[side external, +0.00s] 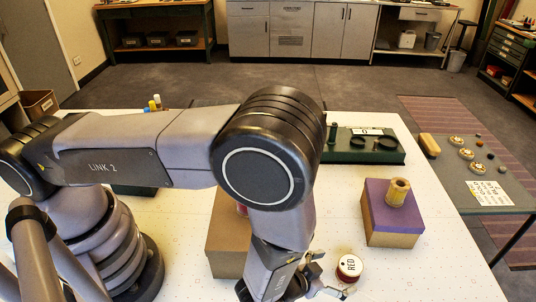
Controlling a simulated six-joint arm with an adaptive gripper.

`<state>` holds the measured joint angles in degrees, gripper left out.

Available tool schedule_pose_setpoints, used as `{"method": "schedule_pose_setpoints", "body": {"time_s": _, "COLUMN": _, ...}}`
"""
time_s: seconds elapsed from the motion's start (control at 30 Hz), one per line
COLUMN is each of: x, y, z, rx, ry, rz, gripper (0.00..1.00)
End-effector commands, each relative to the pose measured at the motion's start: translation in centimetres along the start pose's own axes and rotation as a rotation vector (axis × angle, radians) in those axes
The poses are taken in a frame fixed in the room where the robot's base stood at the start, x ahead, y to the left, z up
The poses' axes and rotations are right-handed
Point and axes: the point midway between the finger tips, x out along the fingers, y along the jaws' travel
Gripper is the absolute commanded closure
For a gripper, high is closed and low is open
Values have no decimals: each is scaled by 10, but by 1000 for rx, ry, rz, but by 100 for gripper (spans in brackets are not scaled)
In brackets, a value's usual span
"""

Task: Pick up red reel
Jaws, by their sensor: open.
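The red reel (349,267) stands on the white table near the front, its pale round top marked "RED". A dark red side shows below the top. My gripper (328,278) is open, just left of the reel. One finger is at the reel's upper left and the other reaches along its lower left side. I cannot tell whether the fingers touch the reel or whether any part of it lies between them. My arm's wrist hides part of the gripper.
A purple-topped box (378,220) with a wooden spool (398,192) on it stands behind and right of the reel. A brown box (226,246) is partly hidden behind my arm. A green tray (345,152) lies farther back. The white table (430,275) is clear right of the reel.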

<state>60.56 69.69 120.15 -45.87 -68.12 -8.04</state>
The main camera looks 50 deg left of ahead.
Motion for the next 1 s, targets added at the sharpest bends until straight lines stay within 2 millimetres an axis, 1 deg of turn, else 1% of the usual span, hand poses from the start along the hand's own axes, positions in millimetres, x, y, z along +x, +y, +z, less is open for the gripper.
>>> {"method": "schedule_pose_setpoints", "body": {"time_s": 0.2, "x": 37, "y": -2, "z": 0, "rx": -2, "ry": -1, "rz": -4, "gripper": 11}}
{"method": "schedule_pose_setpoints", "body": {"time_s": 0.3, "x": 50, "y": -1, "z": 0, "rx": -2, "ry": 0, "rz": -2, "gripper": 11}}
{"method": "schedule_pose_setpoints", "body": {"time_s": 0.4, "x": 57, "y": -1, "z": 0, "rx": 0, "ry": -2, "rz": -1, "gripper": 11}}
{"method": "schedule_pose_setpoints", "body": {"time_s": 0.63, "x": 58, "y": 0, "z": 0, "rx": 1, "ry": -2, "rz": 0, "gripper": 11}}
{"method": "schedule_pose_setpoints", "body": {"time_s": 1.0, "x": 57, "y": 0, "z": 0, "rx": 0, "ry": -2, "rz": 0, "gripper": 59}}
